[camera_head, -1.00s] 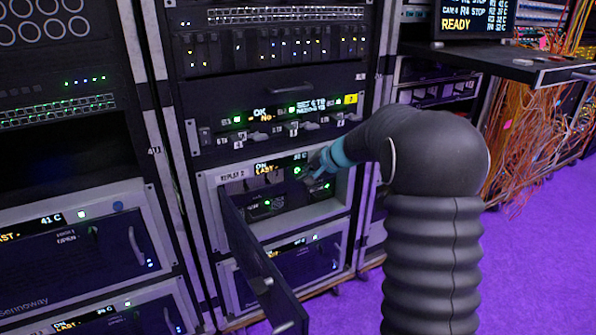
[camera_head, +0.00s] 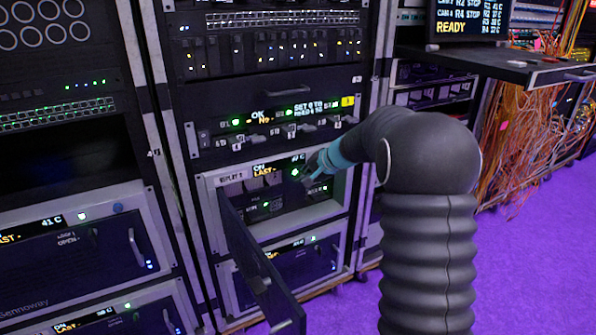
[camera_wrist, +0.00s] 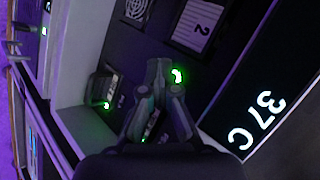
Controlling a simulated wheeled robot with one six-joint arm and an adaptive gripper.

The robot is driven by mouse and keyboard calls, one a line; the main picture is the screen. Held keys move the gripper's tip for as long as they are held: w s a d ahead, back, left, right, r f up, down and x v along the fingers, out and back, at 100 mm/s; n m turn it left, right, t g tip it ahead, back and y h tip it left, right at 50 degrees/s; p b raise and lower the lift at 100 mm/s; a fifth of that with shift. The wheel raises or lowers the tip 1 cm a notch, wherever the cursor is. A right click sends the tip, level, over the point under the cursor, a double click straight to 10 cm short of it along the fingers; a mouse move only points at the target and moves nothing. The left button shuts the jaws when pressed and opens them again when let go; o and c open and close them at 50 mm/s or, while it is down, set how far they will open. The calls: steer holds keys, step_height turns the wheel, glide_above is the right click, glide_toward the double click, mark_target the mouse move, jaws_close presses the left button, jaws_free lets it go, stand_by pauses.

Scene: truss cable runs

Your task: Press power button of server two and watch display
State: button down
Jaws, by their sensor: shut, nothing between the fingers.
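The server labelled "REPLAY 2" (camera_head: 231,178) sits in the middle rack with its front door (camera_head: 258,262) swung open toward me. Its small display (camera_head: 262,172) is lit and reads "ON" and "LAST" at the left; in the wrist view the display (camera_wrist: 262,110) reads "37 C". A green-lit button (camera_wrist: 178,76) shows right at my fingertips in the wrist view. My gripper (camera_wrist: 165,72) is shut and empty, its tips beside that green light at the server's front. I cannot tell whether the tips touch the button. In the head view my gripper (camera_head: 312,178) partly hides the server's right side.
Above is a panel with "OK No." and a row of switches (camera_head: 290,135). Another closed unit (camera_head: 300,262) sits below. A shelf with a monitor reading "READY" (camera_head: 470,18) stands at the right, with orange cables (camera_head: 520,130) beneath. Purple floor is clear at right.

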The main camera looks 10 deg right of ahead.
steer(key=shift+w+a+r, duration=0.3)
steer(key=shift+w+r, duration=0.25)
steer(key=shift+r, duration=0.2)
steer(key=shift+s+f+b, duration=0.1)
steer(key=shift+f+b, duration=0.05)
steer(key=shift+b, duration=0.2)
steer(key=s+b, duration=0.1)
steer(key=s+d+b, duration=0.1)
steer(key=s, duration=0.1)
steer(key=s+b, duration=0.1)
steer(key=shift+s+d+f, duration=0.2)
steer(key=shift+d+f, duration=0.15)
steer(key=shift+d, duration=0.05)
stand_by(0.8)
